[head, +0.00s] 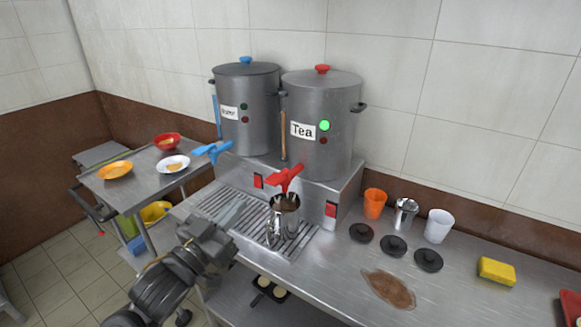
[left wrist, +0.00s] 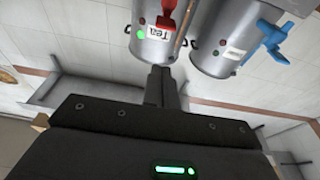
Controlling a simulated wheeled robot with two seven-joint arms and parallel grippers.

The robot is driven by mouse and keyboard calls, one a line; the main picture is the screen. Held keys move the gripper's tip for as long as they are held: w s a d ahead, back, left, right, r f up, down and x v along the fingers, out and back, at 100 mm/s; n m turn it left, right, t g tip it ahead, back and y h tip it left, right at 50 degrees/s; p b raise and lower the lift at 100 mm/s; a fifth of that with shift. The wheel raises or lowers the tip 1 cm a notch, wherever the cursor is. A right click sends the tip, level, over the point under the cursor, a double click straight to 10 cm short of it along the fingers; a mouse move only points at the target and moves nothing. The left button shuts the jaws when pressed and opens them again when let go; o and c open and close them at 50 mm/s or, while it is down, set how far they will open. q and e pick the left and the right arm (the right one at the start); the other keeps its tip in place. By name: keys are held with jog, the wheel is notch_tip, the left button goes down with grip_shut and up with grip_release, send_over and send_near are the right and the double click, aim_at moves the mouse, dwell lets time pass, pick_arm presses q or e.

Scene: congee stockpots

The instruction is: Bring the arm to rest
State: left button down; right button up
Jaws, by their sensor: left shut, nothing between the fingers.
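My left arm comes in from the lower left in the head view. My right gripper is in neither view.
Two steel stockpots, Tea (head: 322,105) and another (head: 247,110), stand on a raised base with a red tap (head: 285,179) and a blue tap (head: 212,151). A metal jug (head: 284,222) stands under the red tap on the grate. Cups, black lids and a brown spill (head: 388,289) lie right.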

pick_arm(q)
jog(key=s+a+f+n+g+y, duration=0.1)
jog(key=s+a+f+g+y, duration=0.15)
jog(key=f, duration=0.45)
jog(key=s+a+f+n+g+y, duration=0.1)
jog(key=s+a+f+g+y, duration=0.15)
jog(key=f, duration=0.45)
jog(key=s+a+f+n+g+y, duration=0.1)
jog(key=s+f+y, duration=0.25)
jog(key=f, duration=0.35)
jog(key=s+a+f+g, duration=0.2)
jog(key=s+f+g, duration=0.3)
jog(key=s, duration=0.5)
jog(key=s+a+f+g, duration=0.1)
jog(key=s+f+g, duration=0.3)
jog(key=s+f, duration=0.45)
notch_tip(320, 180, down, 24)
jog(key=s, duration=0.2)
jog(key=s+a+f+g+y, duration=0.1)
jog(key=s+a+f+g, duration=0.1)
jog(key=s+f, duration=1.4)
jog(key=shift+a, duration=0.55)
